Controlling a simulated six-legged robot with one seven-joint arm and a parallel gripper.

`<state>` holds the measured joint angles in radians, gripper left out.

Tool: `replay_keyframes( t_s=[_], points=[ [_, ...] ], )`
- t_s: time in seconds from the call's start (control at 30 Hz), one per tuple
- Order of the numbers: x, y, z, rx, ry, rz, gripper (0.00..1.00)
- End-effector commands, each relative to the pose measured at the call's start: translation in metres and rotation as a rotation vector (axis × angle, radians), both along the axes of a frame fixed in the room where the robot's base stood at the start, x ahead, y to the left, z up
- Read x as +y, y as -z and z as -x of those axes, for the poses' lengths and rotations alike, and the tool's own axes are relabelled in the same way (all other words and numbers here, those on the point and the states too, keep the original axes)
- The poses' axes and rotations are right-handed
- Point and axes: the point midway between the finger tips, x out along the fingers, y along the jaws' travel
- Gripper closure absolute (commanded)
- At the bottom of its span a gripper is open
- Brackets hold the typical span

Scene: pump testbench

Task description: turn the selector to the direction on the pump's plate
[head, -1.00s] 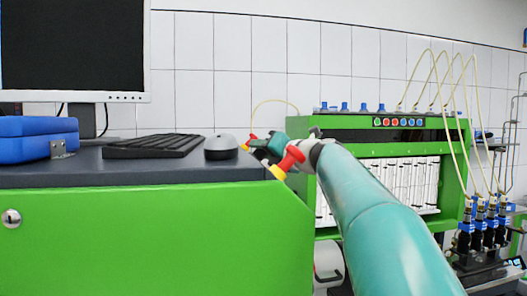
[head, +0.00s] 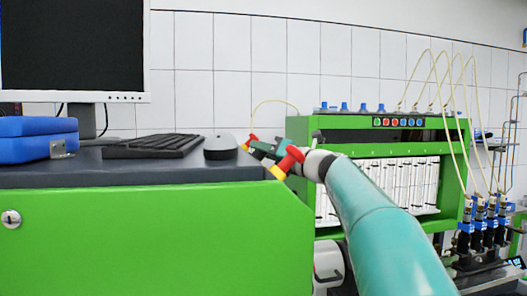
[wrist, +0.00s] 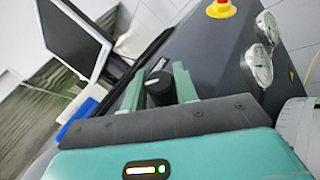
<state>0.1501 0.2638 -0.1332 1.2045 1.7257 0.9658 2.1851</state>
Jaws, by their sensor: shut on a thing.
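In the wrist view, my gripper (wrist: 156,74) has its two green fingers on either side of a black knob (wrist: 160,90), which looks like the selector. It is shut on this knob. The knob sticks out from a dark grey panel (wrist: 215,65), and a pale mark shows near its far end. I cannot read which way the knob points. In the head view, my teal arm reaches from the lower right to the right end of the green bench, and the knob is hidden there. No readable direction plate shows in either view.
Beside the knob on the panel are two round gauges (wrist: 257,65) and a red and yellow emergency button (wrist: 220,9). The green bench (head: 140,235) bears a keyboard (head: 152,146), a mouse (head: 220,147) and a monitor (head: 75,50). A green test rack (head: 305,127) stands behind my arm.

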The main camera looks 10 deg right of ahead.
Motion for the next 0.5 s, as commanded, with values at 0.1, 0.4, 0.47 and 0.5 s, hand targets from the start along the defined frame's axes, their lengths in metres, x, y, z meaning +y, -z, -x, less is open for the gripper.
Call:
replay_keyframes(
  t_s=[0.1, 0.4, 0.47, 0.5],
  points=[
    [0.0016, -0.0004, 0.0001, 0.0, -0.002, 0.0, 0.61],
    [0.0006, -0.0002, 0.0002, 0.001, -0.001, 0.0, 0.49],
    [-0.0003, 0.0, 0.0009, 0.001, 0.0, -0.001, 0.49],
    [-0.0018, 0.0003, 0.0023, 0.001, 0.001, 0.0, 0.49]
  ],
)
